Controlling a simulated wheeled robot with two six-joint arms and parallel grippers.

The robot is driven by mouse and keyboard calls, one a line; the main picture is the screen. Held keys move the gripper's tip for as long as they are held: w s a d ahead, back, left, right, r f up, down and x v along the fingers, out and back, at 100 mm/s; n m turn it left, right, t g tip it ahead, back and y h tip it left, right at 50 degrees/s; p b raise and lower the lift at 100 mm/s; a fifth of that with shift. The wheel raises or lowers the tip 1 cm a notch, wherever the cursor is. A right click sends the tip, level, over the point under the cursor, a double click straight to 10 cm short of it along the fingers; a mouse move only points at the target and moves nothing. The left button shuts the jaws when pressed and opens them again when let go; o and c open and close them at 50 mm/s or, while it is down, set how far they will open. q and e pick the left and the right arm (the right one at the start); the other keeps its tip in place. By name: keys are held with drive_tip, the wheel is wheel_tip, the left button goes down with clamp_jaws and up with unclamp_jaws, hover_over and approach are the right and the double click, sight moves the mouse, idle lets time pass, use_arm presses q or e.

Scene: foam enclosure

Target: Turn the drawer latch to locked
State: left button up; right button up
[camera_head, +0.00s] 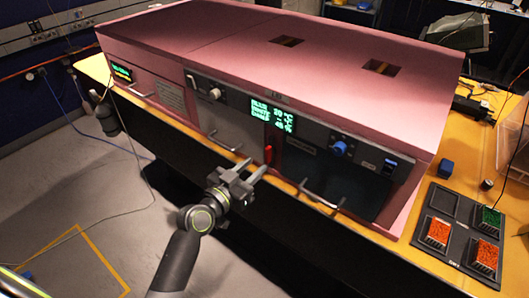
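A small red latch (268,154) stands upright on the front of the pink foam enclosure (240,55), just below the green-lit display and between the two front panels. My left gripper (253,168) is just in front of and below the latch, with its fingertips pointing toward it. Its two fingers are apart with a gap between them, and nothing shows in them. From this angle I cannot tell whether a fingertip touches the latch. My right gripper is not in view.
Metal handles stick out on both sides of my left gripper: one at left (228,142), one at right (320,196). A blue knob (340,148) sits on the right panel.

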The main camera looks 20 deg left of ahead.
sight(266, 155)
use_arm(q)
drive_tip(key=p+x, duration=0.1)
drive_tip(key=x, duration=0.4)
drive_tip(key=shift+w+d, duration=0.1)
drive_tip(key=shift+w, duration=0.2)
clamp_jaws()
